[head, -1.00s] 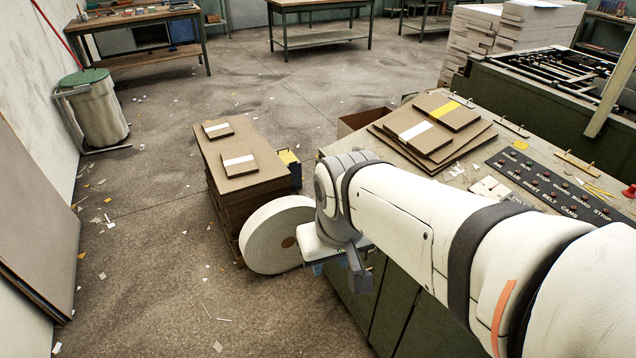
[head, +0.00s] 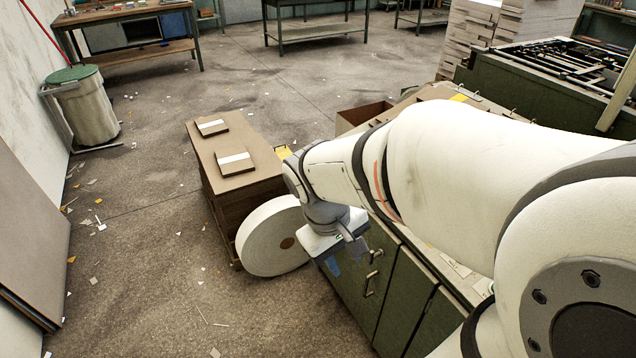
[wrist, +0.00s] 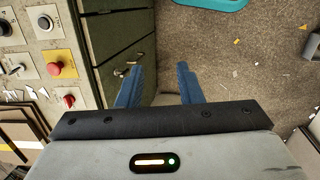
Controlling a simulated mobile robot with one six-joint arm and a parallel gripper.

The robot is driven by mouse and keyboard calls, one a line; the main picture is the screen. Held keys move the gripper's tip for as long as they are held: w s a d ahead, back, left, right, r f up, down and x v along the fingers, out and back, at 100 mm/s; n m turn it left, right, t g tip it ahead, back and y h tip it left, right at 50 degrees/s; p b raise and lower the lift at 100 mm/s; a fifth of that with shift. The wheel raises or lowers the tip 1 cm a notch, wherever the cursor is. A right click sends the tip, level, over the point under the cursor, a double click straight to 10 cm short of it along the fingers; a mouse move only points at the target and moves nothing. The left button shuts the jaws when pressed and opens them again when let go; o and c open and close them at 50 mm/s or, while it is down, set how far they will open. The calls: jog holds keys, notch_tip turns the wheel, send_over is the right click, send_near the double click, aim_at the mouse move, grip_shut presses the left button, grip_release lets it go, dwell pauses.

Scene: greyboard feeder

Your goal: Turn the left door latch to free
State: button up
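The green cabinet door (head: 343,297) on the machine's front carries a small metal latch (head: 375,256) and a pull handle (head: 371,283) below it. In the wrist view, metal door hardware (wrist: 128,69) shows on the green door (wrist: 122,30), just beyond the left finger; its exact turn position is too small to tell. My gripper (wrist: 158,88) has two blue fingers spread apart with nothing between them. In the head view my gripper (head: 332,265) hangs in front of the door, left of the latch and apart from it.
A large white roll (head: 268,240) stands close left of my gripper, beside a board stack (head: 235,160). In the wrist view, a red mushroom button (wrist: 57,69) and several knobs sit on the panel at left. Open floor (head: 150,260) lies left. My arm covers much of the machine top.

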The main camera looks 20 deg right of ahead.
jog(key=w+d+f+n+g+h+b, duration=0.35)
jog(key=d+f, duration=0.25)
jog(key=f, duration=0.3)
jog(key=n+t+h+b, duration=0.7)
jog(key=n+h+b, duration=0.4)
jog(key=n, duration=0.3)
send_near(370, 264)
notch_tip(370, 264, up, 3)
jog(key=w+d, duration=0.1)
jog(key=d, duration=0.4)
jog(key=w+d, duration=0.1)
jog(key=d, duration=0.4)
jog(key=shift+w+d+f, duration=0.15)
jog(key=shift+c, duration=0.5)
grip_shut()
